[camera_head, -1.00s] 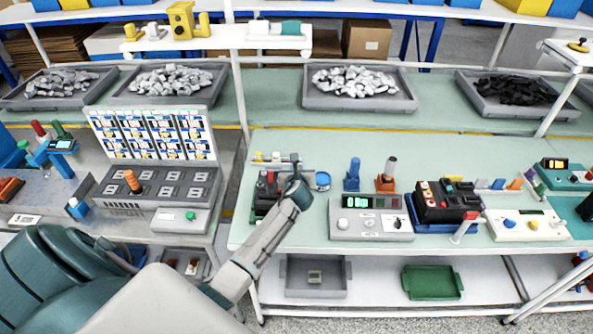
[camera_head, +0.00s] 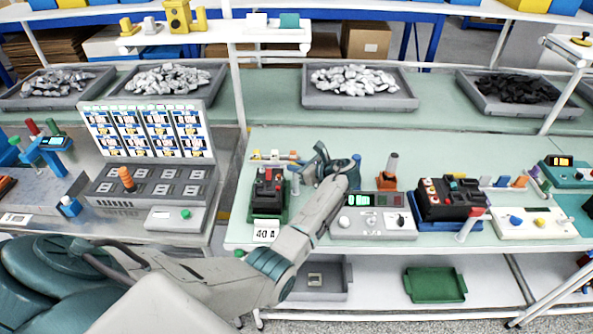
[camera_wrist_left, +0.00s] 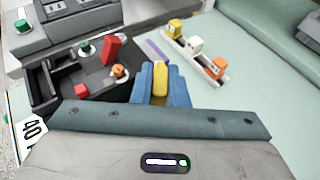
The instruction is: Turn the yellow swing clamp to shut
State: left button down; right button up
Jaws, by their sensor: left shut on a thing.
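The yellow swing clamp (camera_wrist_left: 161,77) shows in the left wrist view as a yellow bar between the blue fingers of my left gripper (camera_wrist_left: 163,85), which is shut on it. The clamp lies beside the black breaker (camera_wrist_left: 95,80). In the head view my left gripper (camera_head: 300,179) is just right of the breaker (camera_head: 268,185) on its green base. The clamp is hidden there by the gripper and arm. The breaker has red parts and an orange part on top. A "40 A" label (camera_head: 265,232) stands at its front. My right gripper is out of view.
A rail with yellow, white and orange blocks (camera_wrist_left: 195,50) lies beyond the fingers. A grey meter box (camera_head: 372,222) stands right of my arm, with another breaker fixture (camera_head: 450,200) further right. The mat behind (camera_head: 430,150) is mostly clear.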

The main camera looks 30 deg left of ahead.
pick_arm(q)
jog(key=n+g+b, duration=0.1)
jog(key=g+b, duration=0.1)
jog(key=n+g+b, duration=0.2)
jog(key=n+g+h+b, duration=0.1)
jog(key=n+g, duration=0.1)
jog(key=shift+w+f+b, duration=0.15)
jog(key=shift+f+b, duration=0.15)
jog(key=shift+b, duration=0.1)
jog(key=shift+r+n+g+h+b, duration=0.2)
jog(key=shift+n+g+h+b, duration=0.4)
jog(key=shift+n+g+b, duration=0.75)
jog(key=c, duration=1.4)
grip_release()
jog(key=shift+c, duration=0.2)
jog(key=shift+r, duration=0.15)
